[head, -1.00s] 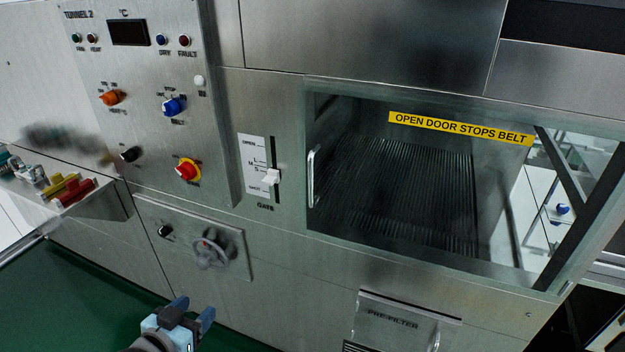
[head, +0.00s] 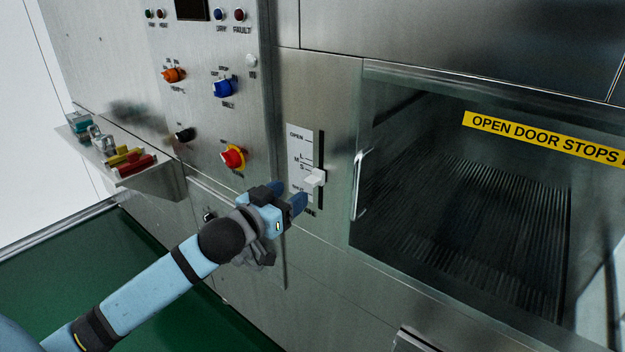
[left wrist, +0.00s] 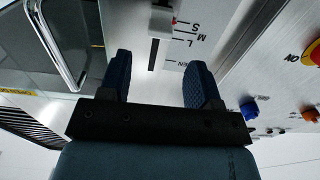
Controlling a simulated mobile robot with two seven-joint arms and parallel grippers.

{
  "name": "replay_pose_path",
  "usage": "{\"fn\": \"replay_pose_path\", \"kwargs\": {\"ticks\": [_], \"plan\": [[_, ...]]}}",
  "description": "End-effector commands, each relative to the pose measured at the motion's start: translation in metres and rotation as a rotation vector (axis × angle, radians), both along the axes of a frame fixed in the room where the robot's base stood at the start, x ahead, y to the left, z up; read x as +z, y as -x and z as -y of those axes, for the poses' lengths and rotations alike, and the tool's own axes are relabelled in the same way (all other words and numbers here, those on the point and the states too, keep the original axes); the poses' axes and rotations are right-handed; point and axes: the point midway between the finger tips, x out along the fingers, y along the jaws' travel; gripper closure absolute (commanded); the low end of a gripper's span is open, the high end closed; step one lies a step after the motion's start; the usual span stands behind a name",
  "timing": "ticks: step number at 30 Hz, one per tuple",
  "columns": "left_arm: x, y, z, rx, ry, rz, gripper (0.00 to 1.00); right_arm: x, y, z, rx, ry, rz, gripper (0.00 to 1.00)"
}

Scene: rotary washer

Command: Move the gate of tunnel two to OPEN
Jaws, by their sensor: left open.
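The gate control is a white slider knob (head: 314,178) in a dark vertical slot, beside a white scale plate (head: 298,150) marked OPEN at the top, then L, M, S lower down. In the left wrist view the knob (left wrist: 161,20) shows upside down, ahead of the fingers. My left gripper (head: 288,196) is open and empty, just left of and slightly below the knob; I see no contact. Its fingers partly cover the lettering under the scale. My right gripper is not in view.
Left of the slider are a red and yellow knob (head: 232,157), a blue knob (head: 223,88) and an orange knob (head: 174,75). The tunnel door's handle (head: 361,184) stands out close to the right. A shelf with coloured padlocks (head: 128,160) juts out at left.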

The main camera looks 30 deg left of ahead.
Motion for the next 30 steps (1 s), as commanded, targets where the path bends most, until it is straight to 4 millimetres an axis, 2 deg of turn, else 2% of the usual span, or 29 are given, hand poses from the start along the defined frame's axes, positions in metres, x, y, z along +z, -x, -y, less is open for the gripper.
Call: {"fn": "replay_pose_path", "kwargs": {"ticks": [1,6,12,17,25,26,30], "plan": [[0.001,-0.011,0.0,0.001,-0.001,0.002,0.43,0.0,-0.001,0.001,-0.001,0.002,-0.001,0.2],[0.001,-0.042,0.003,0.001,-0.001,0.002,0.43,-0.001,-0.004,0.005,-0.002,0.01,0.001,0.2],[0.0,-0.067,0.005,0.0,0.0,0.001,0.43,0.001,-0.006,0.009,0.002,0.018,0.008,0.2],[0.0,-0.076,0.006,0.0,0.0,0.0,0.43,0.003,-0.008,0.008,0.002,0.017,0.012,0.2],[-0.001,-0.077,0.006,0.0,0.0,0.0,0.43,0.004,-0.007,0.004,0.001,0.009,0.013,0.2],[-0.001,-0.077,0.006,0.0,0.0,-0.001,0.45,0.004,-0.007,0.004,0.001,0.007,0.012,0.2],[-0.001,-0.077,0.006,0.0,0.0,0.0,0.77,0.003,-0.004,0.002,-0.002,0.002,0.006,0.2]]}}
